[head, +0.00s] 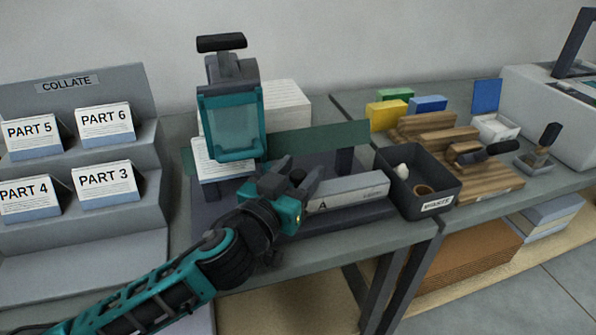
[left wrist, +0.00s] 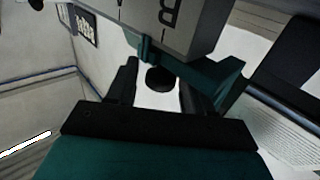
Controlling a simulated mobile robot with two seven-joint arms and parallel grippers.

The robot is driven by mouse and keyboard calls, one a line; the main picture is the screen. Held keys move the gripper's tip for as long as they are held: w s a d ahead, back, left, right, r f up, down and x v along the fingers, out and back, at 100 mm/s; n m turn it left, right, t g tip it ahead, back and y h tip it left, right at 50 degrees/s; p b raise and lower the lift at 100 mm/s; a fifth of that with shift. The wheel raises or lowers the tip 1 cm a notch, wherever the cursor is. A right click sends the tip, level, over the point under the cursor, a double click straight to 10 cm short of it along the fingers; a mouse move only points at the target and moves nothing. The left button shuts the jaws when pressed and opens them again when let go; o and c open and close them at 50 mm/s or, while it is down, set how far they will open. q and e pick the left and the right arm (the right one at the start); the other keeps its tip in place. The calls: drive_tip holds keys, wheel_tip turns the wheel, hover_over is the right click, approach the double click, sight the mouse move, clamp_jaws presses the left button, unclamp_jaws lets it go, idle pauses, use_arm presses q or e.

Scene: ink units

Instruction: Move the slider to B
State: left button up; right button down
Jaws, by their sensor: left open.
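A grey rail block (head: 352,190) lies on the bench with a letter A near its left end. Its right-end lettering is too small to read in the head view. In the left wrist view the grey block (left wrist: 198,28) carries a large letter B. A dark round knob (left wrist: 160,79), seemingly the slider's, shows between my left gripper's fingers (left wrist: 160,72), with teal parts beside it. I cannot tell if the fingers touch it. In the head view my left gripper (head: 297,177) is open at the block's left end and hides the slider there. My right gripper is not in view.
A teal-framed press (head: 233,125) with a dark handle stands behind my gripper. A dark waste bin (head: 425,200) sits right of the block. Further right is a stepped wooden rack (head: 440,135). Collate shelves (head: 85,245) stand at the left.

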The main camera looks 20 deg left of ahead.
use_arm(q)
clamp_jaws()
idle(0.5)
